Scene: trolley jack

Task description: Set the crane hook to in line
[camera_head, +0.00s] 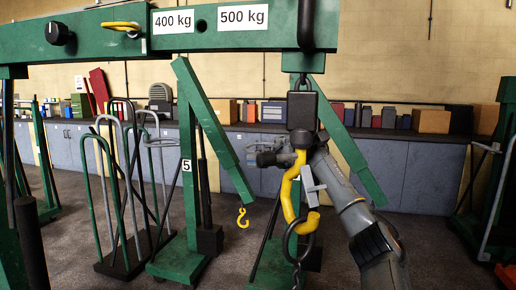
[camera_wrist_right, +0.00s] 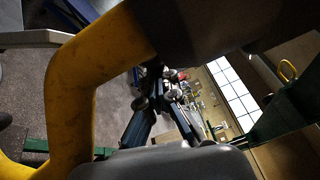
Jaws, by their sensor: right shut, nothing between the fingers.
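The yellow crane hook (camera_head: 287,196) hangs below a black swivel block (camera_head: 302,108) under the green boom (camera_head: 120,38). Its bowl curves to the right, and a grey latch piece (camera_head: 313,190) shows at its open side. A dark ring (camera_head: 291,243) with chain hangs at the bowl. My right gripper (camera_head: 264,156) reaches in from the right, behind the hook's upper shank. It is shut with nothing between its fingers; contact with the hook cannot be told. In the right wrist view the hook (camera_wrist_right: 75,95) looms large and close at the left. My left gripper is not in view.
The boom carries 400 kg and 500 kg labels (camera_head: 243,17) and a black knob (camera_head: 57,34).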

